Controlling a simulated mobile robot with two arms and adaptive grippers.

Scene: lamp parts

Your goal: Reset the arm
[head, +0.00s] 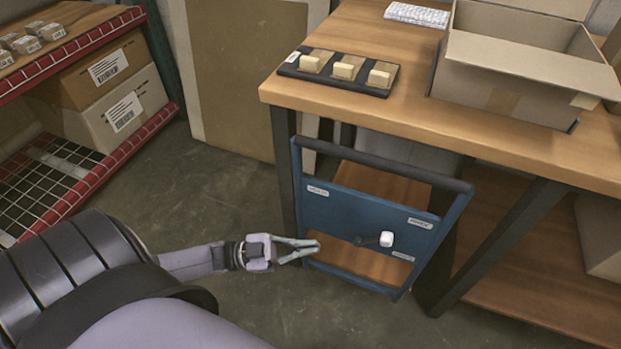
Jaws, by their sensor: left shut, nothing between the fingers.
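My left arm comes in from the lower left. My left gripper (305,251) is shut and empty, low in front of the blue panel frame (345,211) that leans or stands by the table. Its fingertips appear near the frame's lower left edge; I cannot tell whether they touch it. A white knob-like piece (387,239) on a dark stem shows at the frame, to the right of the gripper. My right gripper is not in view.
The wooden table (400,120) holds a black tray (293,69) with several small blocks, an open cardboard box (520,80) and a white keyboard-like item (417,15). A red-edged shelf (75,50) with boxes stands at left. The floor (245,185) between is clear.

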